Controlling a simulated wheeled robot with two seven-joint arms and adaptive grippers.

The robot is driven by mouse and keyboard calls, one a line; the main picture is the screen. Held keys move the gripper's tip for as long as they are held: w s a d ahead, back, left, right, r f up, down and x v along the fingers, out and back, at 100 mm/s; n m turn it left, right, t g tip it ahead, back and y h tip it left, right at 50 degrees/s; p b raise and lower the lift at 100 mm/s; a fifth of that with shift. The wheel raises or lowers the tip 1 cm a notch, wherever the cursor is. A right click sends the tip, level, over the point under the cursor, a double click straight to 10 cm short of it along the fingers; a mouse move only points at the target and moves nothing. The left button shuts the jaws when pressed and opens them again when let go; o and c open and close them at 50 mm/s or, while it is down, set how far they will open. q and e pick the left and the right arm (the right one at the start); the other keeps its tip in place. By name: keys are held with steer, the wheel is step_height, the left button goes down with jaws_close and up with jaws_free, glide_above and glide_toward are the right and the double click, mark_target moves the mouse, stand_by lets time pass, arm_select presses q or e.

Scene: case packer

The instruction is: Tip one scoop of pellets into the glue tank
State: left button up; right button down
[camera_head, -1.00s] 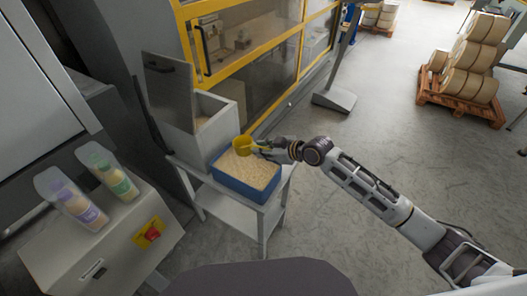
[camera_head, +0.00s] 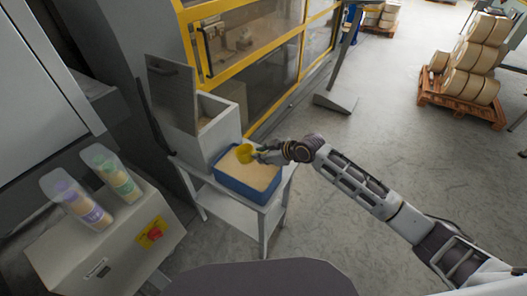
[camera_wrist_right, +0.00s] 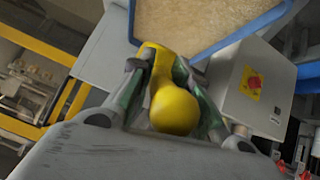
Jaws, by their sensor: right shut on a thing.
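My right gripper (camera_head: 268,154) is shut on the handle of a yellow scoop (camera_head: 244,153). The scoop is over the blue bin (camera_head: 228,184) of pale pellets (camera_head: 254,174); whether it touches the pellets or holds any cannot be told. In the right wrist view the yellow scoop (camera_wrist_right: 174,110) sits between the fingers, with the blue bin (camera_wrist_right: 228,41) beyond it. The glue tank (camera_head: 215,135) is the grey box behind the bin, with its dark lid (camera_head: 171,93) raised and pale material inside. My left gripper is not in view.
The bin stands on a small grey table (camera_head: 262,212). A yellow-framed glazed machine (camera_head: 258,52) stands behind. At left are two bottles and a grey box with a red button (camera_head: 154,234). Pallets with rolls (camera_head: 470,75) are at far right. The floor at right is clear.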

steer(key=shift+w+a+f+g+h, duration=0.2)
steer(key=shift+f+g+h, duration=0.1)
steer(key=shift+f+h, duration=0.15)
steer(key=shift+f+b, duration=0.6)
steer(key=shift+f, duration=2.55)
steer(key=shift+f, duration=0.5)
steer(key=shift+r+p, duration=2.7)
steer(key=shift+r, duration=0.55)
steer(key=shift+r+p, duration=1.1)
steer(key=shift+r, duration=0.25)
steer(key=shift+w, duration=0.1)
